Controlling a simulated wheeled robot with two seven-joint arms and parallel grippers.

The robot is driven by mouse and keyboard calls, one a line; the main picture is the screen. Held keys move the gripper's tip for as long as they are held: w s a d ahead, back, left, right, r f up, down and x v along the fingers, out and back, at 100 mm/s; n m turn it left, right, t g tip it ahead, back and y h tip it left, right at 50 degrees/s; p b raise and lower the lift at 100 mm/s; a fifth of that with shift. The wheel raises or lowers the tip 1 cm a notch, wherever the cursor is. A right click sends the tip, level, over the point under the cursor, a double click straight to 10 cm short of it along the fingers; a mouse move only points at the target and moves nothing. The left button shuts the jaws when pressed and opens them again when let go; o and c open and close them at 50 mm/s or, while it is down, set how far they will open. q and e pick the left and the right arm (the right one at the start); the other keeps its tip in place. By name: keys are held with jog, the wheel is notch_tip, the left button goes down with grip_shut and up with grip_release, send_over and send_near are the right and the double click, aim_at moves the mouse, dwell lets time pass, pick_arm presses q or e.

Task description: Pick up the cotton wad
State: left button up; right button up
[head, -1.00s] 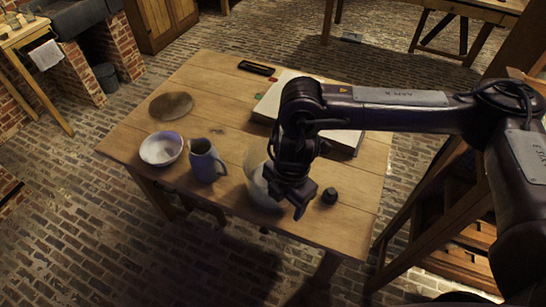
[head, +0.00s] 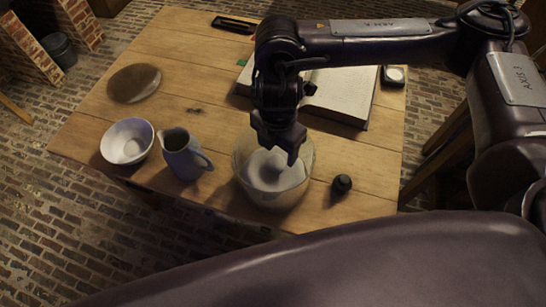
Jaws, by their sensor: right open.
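My right gripper (head: 279,151) is open and points down over the mouth of a round glass jar (head: 296,190) near the front of the table. Pale whitish material lies in the jar; I cannot tell if it is the cotton wad, since the gripper and the glass blur its shape. The fingertips overlap the jar's upper part in the picture, and I see nothing clearly held between them. I cannot tell how deep they are or whether they touch anything. My left gripper is not in view.
On the wooden table (head: 215,95) a blue-grey jug (head: 182,158) and a white bowl (head: 127,142) stand left of the jar. A small black object (head: 342,185) is to its right. An open book (head: 345,95) lies behind; a round brown disc (head: 134,83) lies at left.

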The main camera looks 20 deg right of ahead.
aim_at(276, 160)
jog(key=f, duration=0.1)
jog(key=w+f, duration=0.1)
jog(key=f, duration=0.1)
jog(key=shift+s+f+b, duration=0.15)
jog(key=shift+f+b, duration=0.15)
jog(key=shift+f, duration=0.3)
jog(key=f, duration=0.4)
jog(key=shift+w+d+f+b, duration=0.1)
jog(key=shift+w+f+b, duration=0.1)
jog(key=shift+w+b, duration=0.15)
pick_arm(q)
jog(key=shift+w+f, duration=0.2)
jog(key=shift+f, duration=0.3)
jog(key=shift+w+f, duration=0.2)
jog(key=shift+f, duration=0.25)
pick_arm(e)
jog(key=shift+s, duration=0.1)
jog(key=c, duration=1.1)
jog(key=shift+c, duration=0.2)
jog(key=shift+r, duration=0.15)
